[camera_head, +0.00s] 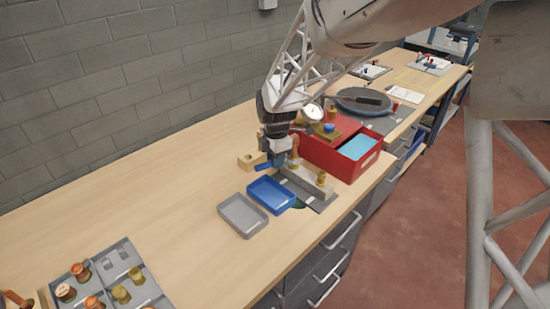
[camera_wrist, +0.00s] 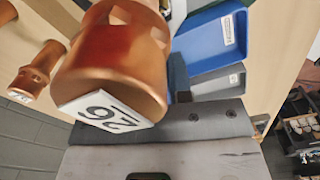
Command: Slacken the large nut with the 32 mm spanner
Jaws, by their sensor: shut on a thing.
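My gripper (camera_head: 279,160) is low over the bench, beside a grey block (camera_head: 305,182) with brass-coloured fittings (camera_head: 322,178). In the wrist view, a large copper-coloured piece (camera_wrist: 120,50) with a white tag (camera_wrist: 105,110) reading 26 is close to the camera. A smaller tagged copper piece (camera_wrist: 38,68) is at the left. I cannot tell which pieces are spanners or nuts; no 32 mark is legible.
A blue tray (camera_head: 272,206) and a grey tray (camera_head: 242,225) lie in front. A red box (camera_head: 366,167) stands close at the right. A fittings tray (camera_head: 150,291) is at lower left. The bench's left middle is clear.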

